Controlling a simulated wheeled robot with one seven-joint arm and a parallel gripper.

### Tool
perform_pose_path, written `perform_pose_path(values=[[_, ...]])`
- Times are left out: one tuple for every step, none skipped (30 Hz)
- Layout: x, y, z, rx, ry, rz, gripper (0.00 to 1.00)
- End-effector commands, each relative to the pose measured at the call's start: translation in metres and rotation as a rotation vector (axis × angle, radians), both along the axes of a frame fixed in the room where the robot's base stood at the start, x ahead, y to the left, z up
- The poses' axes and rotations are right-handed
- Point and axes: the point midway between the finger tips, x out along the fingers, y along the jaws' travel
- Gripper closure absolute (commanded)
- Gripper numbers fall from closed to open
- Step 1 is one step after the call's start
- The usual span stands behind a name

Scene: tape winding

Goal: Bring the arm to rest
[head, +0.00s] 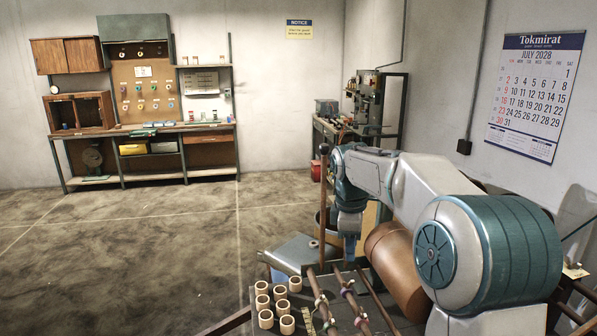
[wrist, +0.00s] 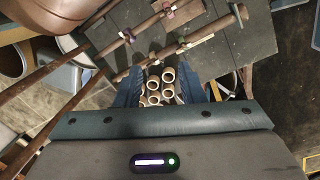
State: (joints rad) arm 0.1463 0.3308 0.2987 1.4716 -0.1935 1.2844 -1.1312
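My arm (head: 415,185) reaches out from the right over the work table in the head view, bent at the elbow. My gripper (head: 350,248) hangs downward at the arm's far end, above the table area. In the wrist view my gripper (wrist: 162,95) shows two blue fingers spread apart, with nothing seen held between them. Several pale tape cores (head: 282,307) stand in a cluster on the table below. They also show between the fingers in the wrist view (wrist: 154,84), apparently lower than the fingertips.
Long brown rods (head: 322,302) with small coloured bands lie beside the cores. A grey box-like surface (head: 296,250) and a brown cylinder (head: 397,262) are close to my gripper. A workbench (head: 150,130) stands at the far wall, with open floor (head: 130,240) before it.

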Motion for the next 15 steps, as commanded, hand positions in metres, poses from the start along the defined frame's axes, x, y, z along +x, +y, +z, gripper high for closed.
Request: perform_pose_path(values=[[-0.016, 0.000, 0.005, -0.004, -0.017, -0.054, 0.64], [-0.025, 0.000, 0.007, -0.002, -0.025, -0.091, 0.64], [-0.036, 0.000, 0.009, 0.000, -0.038, -0.138, 0.64], [-0.044, -0.001, 0.011, 0.002, -0.047, -0.175, 0.64], [-0.053, -0.001, 0.012, 0.004, -0.057, -0.211, 0.64], [-0.065, -0.002, 0.013, 0.010, -0.068, -0.261, 0.64], [-0.074, -0.003, 0.013, 0.014, -0.078, -0.299, 0.64], [-0.082, -0.003, 0.013, 0.019, -0.087, -0.336, 0.64], [-0.094, -0.005, 0.013, 0.026, -0.100, -0.386, 0.64], [-0.103, -0.006, 0.013, 0.032, -0.109, -0.425, 0.64], [-0.113, -0.007, 0.013, 0.039, -0.118, -0.463, 0.64], [-0.124, -0.008, 0.012, 0.050, -0.131, -0.514, 0.64], [-0.134, -0.009, 0.011, 0.059, -0.140, -0.553, 0.64], [-0.143, -0.010, 0.010, 0.067, -0.147, -0.591, 0.64], [-0.155, -0.011, 0.007, 0.080, -0.159, -0.643, 0.64]])
